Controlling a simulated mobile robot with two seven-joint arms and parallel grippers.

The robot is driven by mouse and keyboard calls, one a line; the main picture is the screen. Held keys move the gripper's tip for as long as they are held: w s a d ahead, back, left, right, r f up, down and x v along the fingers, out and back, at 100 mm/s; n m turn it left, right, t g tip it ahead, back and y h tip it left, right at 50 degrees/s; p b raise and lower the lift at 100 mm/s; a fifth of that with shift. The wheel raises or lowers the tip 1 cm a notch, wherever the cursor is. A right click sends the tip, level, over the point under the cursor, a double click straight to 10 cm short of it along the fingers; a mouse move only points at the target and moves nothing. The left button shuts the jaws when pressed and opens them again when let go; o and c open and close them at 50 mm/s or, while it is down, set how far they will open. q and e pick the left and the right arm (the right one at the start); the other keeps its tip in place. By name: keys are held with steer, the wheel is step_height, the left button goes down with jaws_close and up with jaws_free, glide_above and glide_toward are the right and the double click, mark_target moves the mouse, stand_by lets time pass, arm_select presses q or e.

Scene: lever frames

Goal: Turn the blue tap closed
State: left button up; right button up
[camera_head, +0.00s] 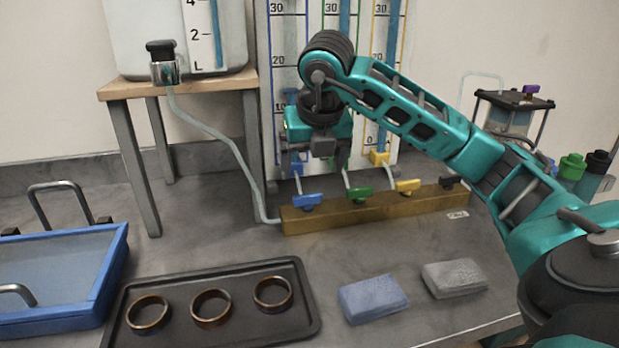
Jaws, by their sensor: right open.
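The blue tap (307,201) is the leftmost of several coloured taps on a brass manifold block (335,218). Its handle lies roughly along the block's length. A green tap (359,194), a yellow tap (407,187) and a black tap (452,182) stand to its right. My right gripper (318,143) hangs above and behind the blue and green taps in the picture, apart from them. It is open, and nothing shows between its fingers. It hides part of the gauge tubes. My left gripper is not in view.
A hose (212,131) runs from the tank valve (163,68) down to the block's left end. A tray (305,338) with three rings, a blue bin (104,284), a blue sponge (373,298) and a grey sponge (454,278) lie in front. Bare bench separates them from the block.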

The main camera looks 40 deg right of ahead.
steer(key=v, duration=0.4)
steer(key=shift+a+r+p, duration=0.1)
steer(key=shift+r+p, duration=0.15)
steer(key=shift+p, duration=0.05)
